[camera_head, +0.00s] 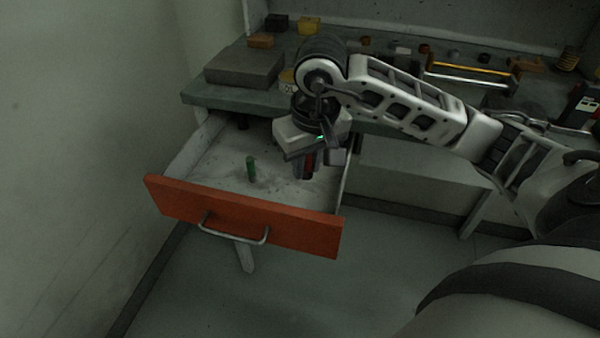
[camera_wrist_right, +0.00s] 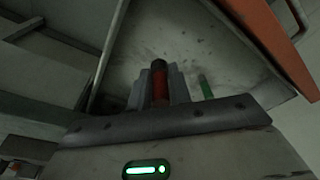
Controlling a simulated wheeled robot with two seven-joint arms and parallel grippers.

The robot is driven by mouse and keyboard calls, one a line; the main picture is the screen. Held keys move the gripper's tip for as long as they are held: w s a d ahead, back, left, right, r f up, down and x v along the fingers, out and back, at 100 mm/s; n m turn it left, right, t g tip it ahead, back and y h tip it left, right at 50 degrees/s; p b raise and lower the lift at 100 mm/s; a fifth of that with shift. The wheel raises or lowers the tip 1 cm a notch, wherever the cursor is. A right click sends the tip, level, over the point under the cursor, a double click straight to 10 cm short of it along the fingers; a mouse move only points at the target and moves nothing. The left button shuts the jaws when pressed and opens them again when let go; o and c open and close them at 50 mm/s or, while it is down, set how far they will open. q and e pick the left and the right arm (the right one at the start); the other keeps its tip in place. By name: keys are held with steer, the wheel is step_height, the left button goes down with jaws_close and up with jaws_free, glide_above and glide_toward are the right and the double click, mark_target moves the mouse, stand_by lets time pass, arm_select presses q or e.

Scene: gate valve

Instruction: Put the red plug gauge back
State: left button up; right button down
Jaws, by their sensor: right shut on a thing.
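My right gripper (camera_head: 309,168) is over the right part of an open drawer (camera_head: 240,222) with an orange front. It is shut on the red plug gauge (camera_head: 311,159), mostly hidden by the fingers in the head view. In the right wrist view the red gauge (camera_wrist_right: 160,84), with a dark end, stands between the fingers of my right gripper (camera_wrist_right: 160,88). A green plug gauge (camera_head: 251,169) stands upright in the drawer, left of the gripper; it also shows in the right wrist view (camera_wrist_right: 205,87). I cannot tell whether the red gauge touches the drawer floor. My left gripper is out of view.
The workbench (camera_head: 225,98) above the drawer holds a grey block (camera_head: 243,66), several small parts and a rack with a yellow bar (camera_head: 470,68). The drawer's metal handle (camera_head: 233,235) sticks out at the front. The drawer floor left of the green gauge is clear.

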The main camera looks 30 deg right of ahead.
mark_target(299, 188)
steer(key=shift+w+f, duration=1)
steer(key=shift+f, duration=0.15)
steer(key=f, duration=0.3)
steer(key=shift+w+f, duration=0.2)
steer(key=shift+f, duration=0.05)
steer(key=shift+d+f, duration=0.1)
steer(key=shift+f, duration=0.1)
steer(key=c, duration=1.3)
jaws_free()
